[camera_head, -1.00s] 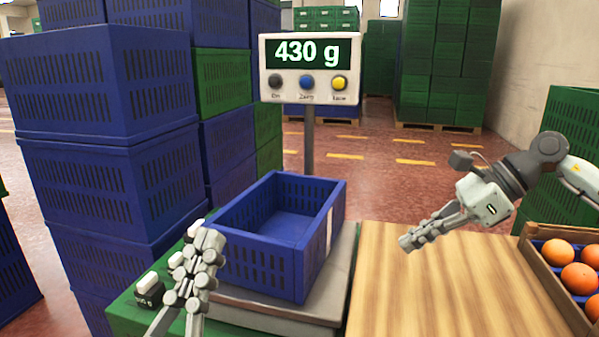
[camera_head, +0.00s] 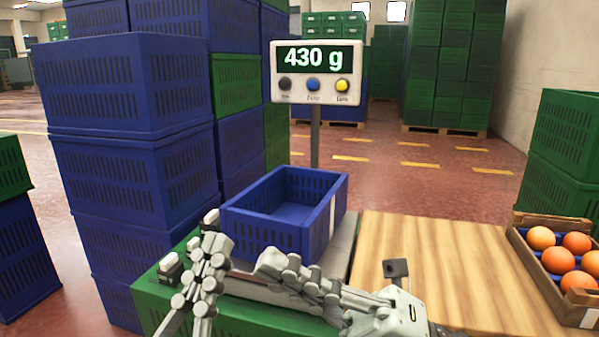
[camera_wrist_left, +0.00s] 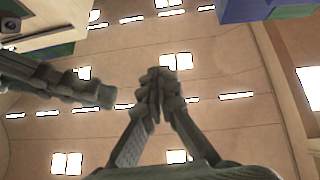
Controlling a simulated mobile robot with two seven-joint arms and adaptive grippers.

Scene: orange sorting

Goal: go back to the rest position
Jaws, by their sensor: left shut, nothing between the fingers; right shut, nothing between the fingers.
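My left gripper (camera_head: 212,245) is shut and empty in the head view, in front of the left side of the blue crate. It also shows shut in the left wrist view (camera_wrist_left: 158,80), pointing up towards the ceiling. My right gripper (camera_head: 275,262) is shut and empty, pointing left in front of the crate. A grey finger assembly also reaches in from the left in the left wrist view. The empty blue crate (camera_head: 262,233) sits on the scale plate (camera_head: 343,247). The scale display (camera_head: 318,57) reads 430 g.
A wooden table (camera_head: 440,250) is bare at the right. A box of oranges (camera_head: 560,290) stands at its right end. Small weights (camera_head: 169,267) stand on the green crate (camera_head: 160,305) at the left. Tall blue crate stacks (camera_head: 130,80) rise at the left.

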